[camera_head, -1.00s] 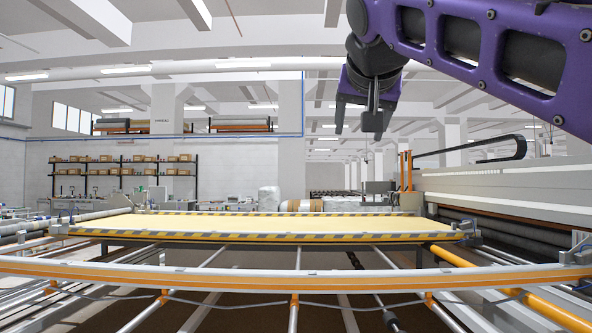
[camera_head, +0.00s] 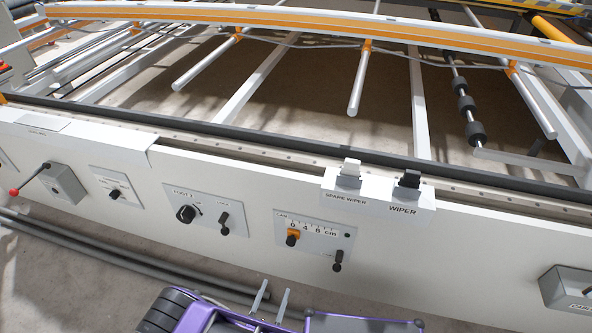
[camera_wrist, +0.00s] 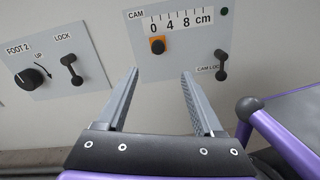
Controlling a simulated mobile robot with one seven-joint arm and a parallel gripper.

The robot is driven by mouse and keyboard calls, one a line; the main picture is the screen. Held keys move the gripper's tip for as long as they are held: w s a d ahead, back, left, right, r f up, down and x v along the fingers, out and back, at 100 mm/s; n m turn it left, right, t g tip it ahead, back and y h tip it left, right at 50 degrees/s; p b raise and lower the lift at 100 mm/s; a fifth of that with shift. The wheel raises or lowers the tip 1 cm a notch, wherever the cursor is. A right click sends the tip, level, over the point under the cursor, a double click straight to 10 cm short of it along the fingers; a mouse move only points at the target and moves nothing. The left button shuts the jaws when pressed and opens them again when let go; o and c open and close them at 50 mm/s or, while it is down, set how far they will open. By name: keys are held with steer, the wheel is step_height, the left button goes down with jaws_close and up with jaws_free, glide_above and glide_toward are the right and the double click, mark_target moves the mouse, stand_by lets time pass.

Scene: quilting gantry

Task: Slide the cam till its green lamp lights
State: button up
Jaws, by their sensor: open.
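The cam slider (camera_head: 293,238) is a black knob on an orange plate, in the white panel's CAM plate (camera_head: 318,252). In the wrist view the cam knob (camera_wrist: 157,46) stands below the 0 of the 0-4-8 cm scale (camera_wrist: 178,22). The round lamp (camera_wrist: 224,11) right of the scale is dark green and looks unlit; it also shows in the head view (camera_head: 347,236). The black cam lock lever (camera_wrist: 221,66) points down. My gripper (camera_wrist: 160,73) is open and empty, its fingertips below and either side of the knob, apart from it. It also shows in the head view (camera_head: 276,286).
Left of the CAM plate is the FOOT 2 plate with a dial (camera_wrist: 32,78) and lock lever (camera_wrist: 72,69). A red-knobbed lever (camera_head: 30,180) sticks out far left.

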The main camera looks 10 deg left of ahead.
mark_target(290, 244)
steer(key=w, duration=0.5)
steer(key=w+d, duration=0.1)
steer(key=w, duration=0.5)
steer(key=w+d+b, duration=0.1)
steer(key=w, duration=0.5)
steer(key=shift+w+d, duration=0.1)
jaws_close()
steer(key=shift+f, duration=0.1)
